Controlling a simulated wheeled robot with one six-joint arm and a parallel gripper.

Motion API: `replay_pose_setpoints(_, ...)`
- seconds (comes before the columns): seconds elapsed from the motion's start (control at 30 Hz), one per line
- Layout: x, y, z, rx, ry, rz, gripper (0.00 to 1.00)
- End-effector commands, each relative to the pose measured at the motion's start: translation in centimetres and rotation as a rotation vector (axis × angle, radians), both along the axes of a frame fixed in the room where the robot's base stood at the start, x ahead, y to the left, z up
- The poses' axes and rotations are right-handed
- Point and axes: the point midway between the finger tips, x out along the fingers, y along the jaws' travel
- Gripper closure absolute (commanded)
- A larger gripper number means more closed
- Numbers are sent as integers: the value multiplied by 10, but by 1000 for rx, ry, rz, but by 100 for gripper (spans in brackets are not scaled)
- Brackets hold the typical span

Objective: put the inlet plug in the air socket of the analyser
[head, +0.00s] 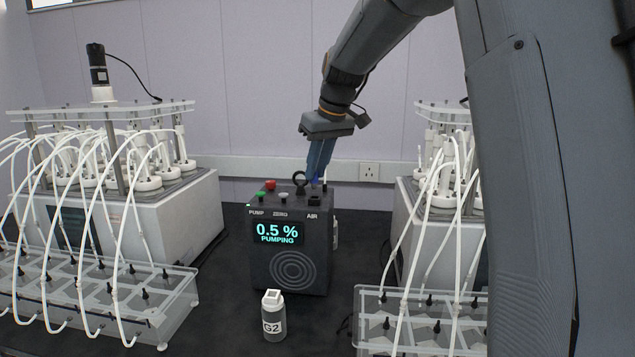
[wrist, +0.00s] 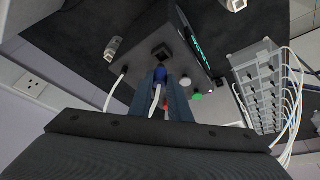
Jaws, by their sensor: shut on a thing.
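The analyser (head: 290,262) is a black box whose screen reads "0.5 % PUMPING". Its air socket (head: 314,200) is a small black block on the top, by the AIR label; it also shows in the wrist view (wrist: 162,52). My gripper (head: 318,180) is above the top of the analyser, behind the socket in the head view. In the wrist view its blue fingers (wrist: 166,82) are shut on the blue inlet plug (wrist: 160,74), which has a white tube (wrist: 155,100). The plug appears close to the socket but apart from it; its tip is partly hidden.
Green (head: 261,195), white (head: 283,196) and red (head: 270,185) buttons and a black ring (head: 299,179) sit on the analyser's top. A bottle marked G2 (head: 273,317) stands in front. Tubed reactor units flank it at left (head: 150,220) and right (head: 400,232).

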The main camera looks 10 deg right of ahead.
Motion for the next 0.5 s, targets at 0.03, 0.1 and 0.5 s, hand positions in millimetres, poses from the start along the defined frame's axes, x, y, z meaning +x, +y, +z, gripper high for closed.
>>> replay_pose_setpoints(0.03,-1,0,-4,0,3,0,100)
replay_pose_setpoints(0.1,-1,0,-13,0,3,-1,100)
replay_pose_setpoints(0.5,-1,0,-39,0,1,-1,100)
